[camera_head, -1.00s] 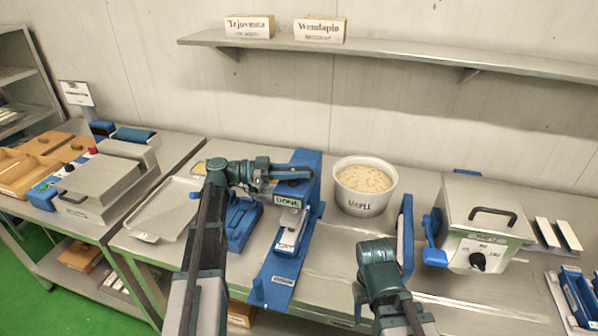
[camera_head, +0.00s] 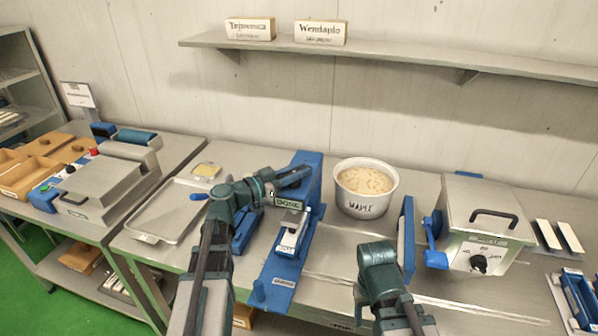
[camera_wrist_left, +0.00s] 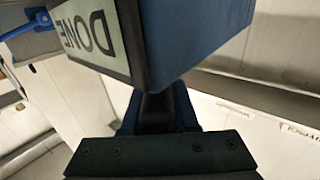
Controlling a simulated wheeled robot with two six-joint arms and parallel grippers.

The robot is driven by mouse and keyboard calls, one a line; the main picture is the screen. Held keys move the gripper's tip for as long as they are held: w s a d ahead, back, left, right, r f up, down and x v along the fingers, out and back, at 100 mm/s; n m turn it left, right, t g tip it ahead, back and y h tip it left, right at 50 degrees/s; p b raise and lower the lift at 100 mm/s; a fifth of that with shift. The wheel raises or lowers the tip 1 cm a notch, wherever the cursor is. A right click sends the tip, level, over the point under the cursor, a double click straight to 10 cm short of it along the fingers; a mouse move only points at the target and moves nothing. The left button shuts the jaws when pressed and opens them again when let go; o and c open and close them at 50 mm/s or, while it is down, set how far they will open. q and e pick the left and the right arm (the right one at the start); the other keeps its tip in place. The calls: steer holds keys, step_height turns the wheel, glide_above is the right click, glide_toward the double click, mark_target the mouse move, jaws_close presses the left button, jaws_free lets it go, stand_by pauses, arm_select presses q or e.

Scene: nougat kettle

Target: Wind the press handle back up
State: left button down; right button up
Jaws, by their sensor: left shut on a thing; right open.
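The blue press (camera_head: 309,168) stands in the middle of the table and has a "DONE" label (camera_head: 288,204) on its front. Its blue base with a pale metal piece (camera_head: 293,230) on it runs toward the front. My left gripper (camera_head: 303,174) is at the upper front of the press, shut on what seems to be the press handle; the handle itself is mostly hidden. In the left wrist view the press body (camera_wrist_left: 195,40) and its label fill the top, with a dark piece between the jaws. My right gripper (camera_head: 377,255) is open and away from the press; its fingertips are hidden.
An upright blue panel (camera_head: 407,238) is beside my right gripper. A metal tray (camera_head: 165,216) lies left, with a blue-handled tool (camera_head: 199,197). A metal machine (camera_head: 480,222) stands at right.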

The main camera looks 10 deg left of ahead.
arm_select(q)
steer(key=shift+a, duration=0.1)
stand_by(0.3)
steer(key=c, duration=0.7)
jaws_free()
steer(key=v, duration=1.3)
steer(key=shift+s+a, duration=0.15)
steer(key=shift+s, duration=0.25)
